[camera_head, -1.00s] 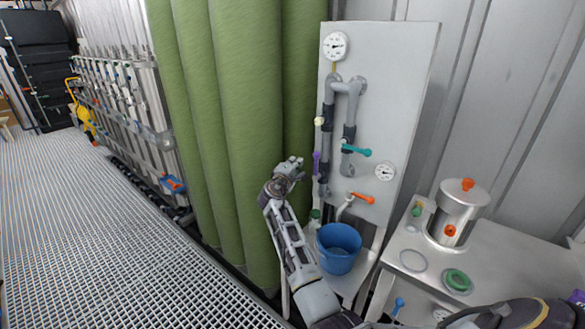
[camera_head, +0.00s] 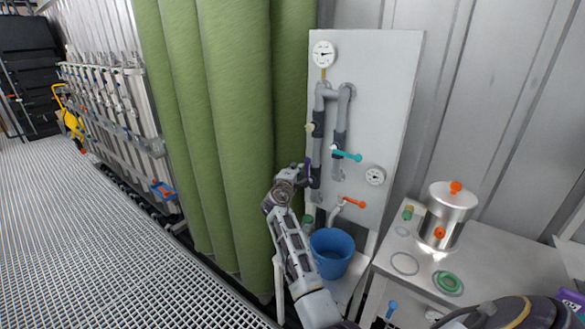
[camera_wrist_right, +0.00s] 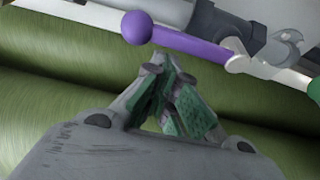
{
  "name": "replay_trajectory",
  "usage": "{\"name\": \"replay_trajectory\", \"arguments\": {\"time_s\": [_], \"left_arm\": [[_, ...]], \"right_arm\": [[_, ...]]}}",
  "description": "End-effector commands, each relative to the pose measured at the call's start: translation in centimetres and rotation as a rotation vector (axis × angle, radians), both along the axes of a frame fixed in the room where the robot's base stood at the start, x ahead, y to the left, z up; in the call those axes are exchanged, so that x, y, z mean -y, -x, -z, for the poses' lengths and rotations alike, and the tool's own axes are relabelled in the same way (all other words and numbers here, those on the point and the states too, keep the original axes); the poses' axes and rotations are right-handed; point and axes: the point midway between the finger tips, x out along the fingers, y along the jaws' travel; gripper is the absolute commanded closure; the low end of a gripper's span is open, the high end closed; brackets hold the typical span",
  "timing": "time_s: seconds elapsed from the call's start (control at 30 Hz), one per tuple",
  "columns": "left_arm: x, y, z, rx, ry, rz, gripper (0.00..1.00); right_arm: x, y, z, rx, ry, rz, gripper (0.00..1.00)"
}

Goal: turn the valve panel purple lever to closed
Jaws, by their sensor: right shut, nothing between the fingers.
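The white valve panel (camera_head: 387,95) stands right of the green curtain and carries grey pipes. Its purple lever (camera_head: 307,169) is on the left pipe at the panel's left edge. In the right wrist view the lever (camera_wrist_right: 190,42) is a purple rod with a round ball end, lying across the top of the picture. My right gripper (camera_head: 302,172) is beside the lever in the head view. In the right wrist view my right gripper (camera_wrist_right: 165,75) is shut and empty, its fingertips just below the lever near the ball; I cannot tell whether they touch. My left gripper is not in view.
A teal lever (camera_head: 347,155) and an orange lever (camera_head: 354,203) are also on the panel. A blue bucket (camera_head: 332,254) stands below. A grey table (camera_head: 400,262) with a metal pot (camera_head: 447,215) is at right. The green curtain (camera_head: 235,120) hangs close on the left.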

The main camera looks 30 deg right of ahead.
Motion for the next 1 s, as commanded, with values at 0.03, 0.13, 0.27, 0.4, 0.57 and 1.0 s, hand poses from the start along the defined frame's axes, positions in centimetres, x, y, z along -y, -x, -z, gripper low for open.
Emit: {"name": "replay_trajectory", "arguments": {"time_s": [0.03,0.13,0.27,0.4,0.57,1.0], "left_arm": [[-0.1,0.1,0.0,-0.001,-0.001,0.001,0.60],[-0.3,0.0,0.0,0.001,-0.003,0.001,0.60],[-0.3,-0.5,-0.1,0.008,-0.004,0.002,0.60],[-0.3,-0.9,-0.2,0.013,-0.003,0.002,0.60],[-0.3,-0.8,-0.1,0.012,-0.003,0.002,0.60],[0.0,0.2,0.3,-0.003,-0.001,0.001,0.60]], "right_arm": [[0.1,0.2,0.0,-0.001,-0.001,0.000,1.00],[0.2,0.4,0.0,-0.001,-0.001,0.000,1.00],[0.2,0.5,0.0,-0.001,-0.001,0.000,1.00],[0.2,0.5,0.0,-0.001,-0.001,0.000,1.00],[0.2,0.4,0.0,0.001,-0.001,0.000,1.00],[0.9,0.6,0.0,0.026,-0.011,0.000,1.00]]}}
